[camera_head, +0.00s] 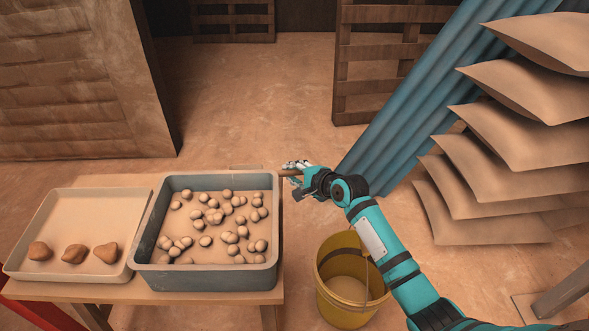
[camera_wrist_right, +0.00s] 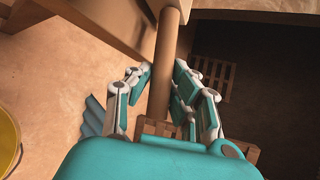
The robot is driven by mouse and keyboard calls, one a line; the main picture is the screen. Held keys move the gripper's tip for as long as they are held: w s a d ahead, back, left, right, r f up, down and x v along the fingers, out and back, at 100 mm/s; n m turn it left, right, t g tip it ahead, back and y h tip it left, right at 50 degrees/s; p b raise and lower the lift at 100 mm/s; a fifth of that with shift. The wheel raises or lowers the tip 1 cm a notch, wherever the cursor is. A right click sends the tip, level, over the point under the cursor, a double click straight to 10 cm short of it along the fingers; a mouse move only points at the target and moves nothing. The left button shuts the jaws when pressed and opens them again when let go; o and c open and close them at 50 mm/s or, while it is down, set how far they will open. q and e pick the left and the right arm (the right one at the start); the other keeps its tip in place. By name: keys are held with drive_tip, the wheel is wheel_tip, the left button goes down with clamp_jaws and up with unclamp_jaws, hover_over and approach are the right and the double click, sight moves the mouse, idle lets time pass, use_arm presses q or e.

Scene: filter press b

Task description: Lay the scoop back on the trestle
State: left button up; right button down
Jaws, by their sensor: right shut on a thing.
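My right gripper (camera_head: 298,175) is shut on the brown round handle (camera_head: 289,173) of the scoop, just beyond the far right corner of the grey bin. In the right wrist view the handle (camera_wrist_right: 174,45) runs between the fingers (camera_wrist_right: 165,88) up to a paler, wider part (camera_wrist_right: 173,8) at the top edge. In the head view, the scoop's far end is mostly hidden behind the bin's rim. The trestle (camera_head: 190,292) is a wooden table at the lower left. Whether the scoop touches it I cannot tell. My left gripper is not in view.
On the trestle stand the grey bin (camera_head: 205,280) of round pale lumps and a shallow tray (camera_head: 68,276) with 3 brown lumps. A yellow bucket (camera_head: 346,312) stands on the floor under my right arm. Stacked sacks (camera_head: 485,180) and blue corrugated sheet (camera_head: 400,120) are at the right.

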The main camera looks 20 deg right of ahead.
drive_tip(key=c, duration=1.1)
unclamp_jaws()
drive_tip(key=shift+s, duration=0.15)
